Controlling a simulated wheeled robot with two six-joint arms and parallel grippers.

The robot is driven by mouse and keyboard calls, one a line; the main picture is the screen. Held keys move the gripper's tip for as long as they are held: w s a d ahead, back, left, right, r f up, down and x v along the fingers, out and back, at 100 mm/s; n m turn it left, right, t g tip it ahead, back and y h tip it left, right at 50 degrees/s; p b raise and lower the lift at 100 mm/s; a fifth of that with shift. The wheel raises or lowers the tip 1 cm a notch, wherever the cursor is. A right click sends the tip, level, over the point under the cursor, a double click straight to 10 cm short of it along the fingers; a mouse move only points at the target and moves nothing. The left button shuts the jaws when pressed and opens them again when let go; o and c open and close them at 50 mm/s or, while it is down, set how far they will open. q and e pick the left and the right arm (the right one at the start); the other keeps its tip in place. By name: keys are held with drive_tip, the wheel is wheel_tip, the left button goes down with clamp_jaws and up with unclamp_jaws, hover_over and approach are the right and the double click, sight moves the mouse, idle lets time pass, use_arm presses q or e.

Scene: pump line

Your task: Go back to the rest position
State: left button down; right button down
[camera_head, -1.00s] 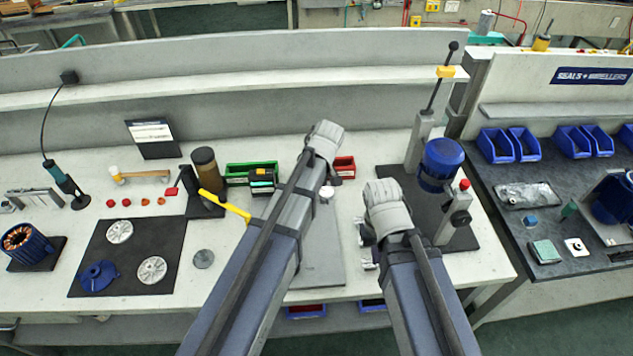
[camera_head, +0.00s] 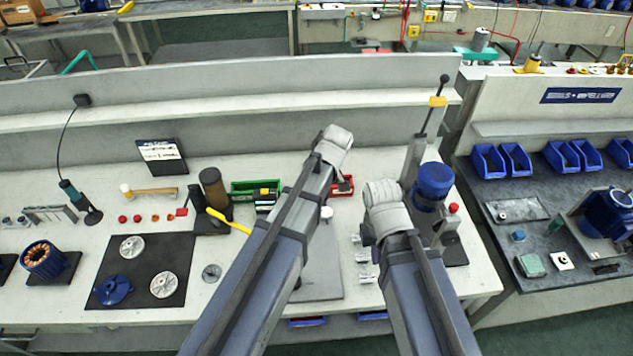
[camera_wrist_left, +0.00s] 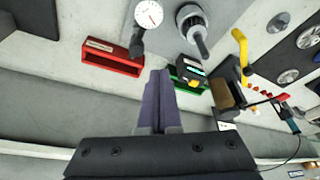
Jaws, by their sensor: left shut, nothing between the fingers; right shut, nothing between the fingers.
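My left arm reaches up over the middle of the bench in the head view, and its wrist hides most of the gripper there. In the left wrist view my left gripper (camera_wrist_left: 157,80) has its dark fingers together, with nothing between them, in front of the bench. My right arm is beside it, ending in a grey wrist near the blue-topped press stand. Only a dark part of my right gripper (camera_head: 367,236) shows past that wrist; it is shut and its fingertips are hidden. Neither gripper carries anything.
A blue-topped stand (camera_head: 433,182) with a lever stands close right of my right wrist. Red (camera_wrist_left: 113,58) and green bins lie near my left gripper. A divider separates the right bench.

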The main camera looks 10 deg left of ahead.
use_arm(q)
drive_tip(key=s+d+f+m+g+b, duration=0.1)
drive_tip(key=s+d+f+m+b, duration=0.1)
drive_tip(key=s+m, duration=0.2)
drive_tip(key=s+d+f+m+g+h+b, duration=0.1)
drive_tip(key=s+d+f+m+b, duration=0.1)
drive_tip(key=s, duration=0.7)
drive_tip(key=s+d+f+m+b, duration=0.2)
drive_tip(key=s+f+m+b, duration=0.1)
drive_tip(key=s+m, duration=0.4)
drive_tip(key=shift+d+f+g+h, duration=0.3)
drive_tip(key=shift+f+g, duration=0.1)
drive_tip(key=shift+f, duration=0.15)
